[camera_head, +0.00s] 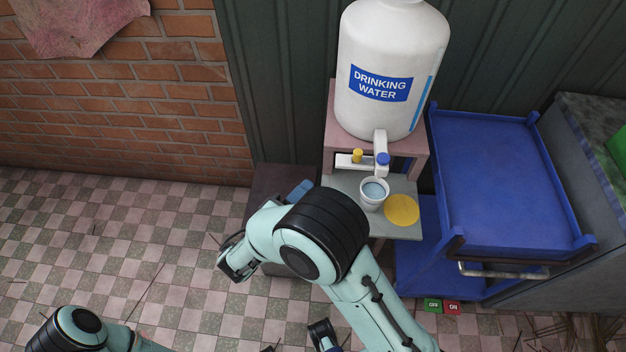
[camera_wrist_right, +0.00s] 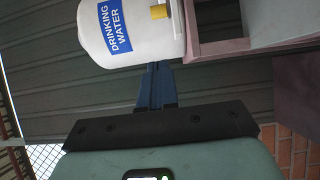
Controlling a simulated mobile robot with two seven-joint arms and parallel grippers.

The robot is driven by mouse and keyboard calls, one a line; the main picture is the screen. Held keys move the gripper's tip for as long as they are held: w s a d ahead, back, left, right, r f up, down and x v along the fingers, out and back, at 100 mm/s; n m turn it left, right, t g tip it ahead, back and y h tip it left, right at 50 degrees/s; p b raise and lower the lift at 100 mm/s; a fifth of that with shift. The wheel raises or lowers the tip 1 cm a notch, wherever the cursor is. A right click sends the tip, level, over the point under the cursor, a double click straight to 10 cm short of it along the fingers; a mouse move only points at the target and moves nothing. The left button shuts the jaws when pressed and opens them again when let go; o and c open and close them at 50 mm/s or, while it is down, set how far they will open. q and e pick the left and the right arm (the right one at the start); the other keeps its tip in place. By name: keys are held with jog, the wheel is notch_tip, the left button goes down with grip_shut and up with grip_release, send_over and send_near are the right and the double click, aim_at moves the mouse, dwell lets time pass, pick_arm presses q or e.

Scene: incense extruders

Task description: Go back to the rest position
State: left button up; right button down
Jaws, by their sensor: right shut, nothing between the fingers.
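My right arm rises from the bottom right of the head view and bends in front of the small water stand. The blue fingers of my right gripper (camera_head: 300,192) show just past its black joint, the rest hidden by the arm. In the right wrist view the fingers of the right gripper (camera_wrist_right: 155,88) are together, with nothing between them. They point toward the white water dispenser (camera_wrist_right: 130,35). My left arm shows at the bottom left of the head view; I cannot make out its gripper.
The dispenser (camera_head: 392,60) stands on a pinkish stand (camera_head: 333,120). A white cup (camera_head: 372,200) holding water is below its tap, beside a yellow disc (camera_head: 402,210). A blue cart (camera_head: 490,180) is right of it. The tiled floor (camera_head: 110,240) at left is largely clear.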

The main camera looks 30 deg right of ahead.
jog(key=shift+a, duration=0.1)
dwell(0.5)
jog(key=s+d+f+n+g+y+p, duration=0.1)
jog(key=s+d+f+g+y, duration=0.2)
jog(key=s+f+g, duration=0.5)
jog(key=s+d+f+g+y+p, duration=0.15)
jog(key=s+f+y, duration=0.35)
jog(key=f, duration=0.7)
pick_arm(q)
notch_tip(320, 180, up, 7)
jog(key=w+p, duration=0.2)
jog(key=p, duration=0.2)
jog(key=shift+w, duration=0.35)
pick_arm(e)
jog(key=s+a+f+m+y, duration=0.8)
jog(key=s+f+m+y, duration=0.2)
jog(key=y, duration=0.1)
jog(key=shift+s+a+t+y, duration=0.2)
jog(key=shift+a+t+y, duration=0.1)
jog(key=shift+t+y, duration=0.1)
pick_arm(q)
jog(key=shift+w+d+r, duration=0.1)
jog(key=shift+d, duration=0.05)
pick_arm(e)
jog(key=shift+s+d, duration=0.1)
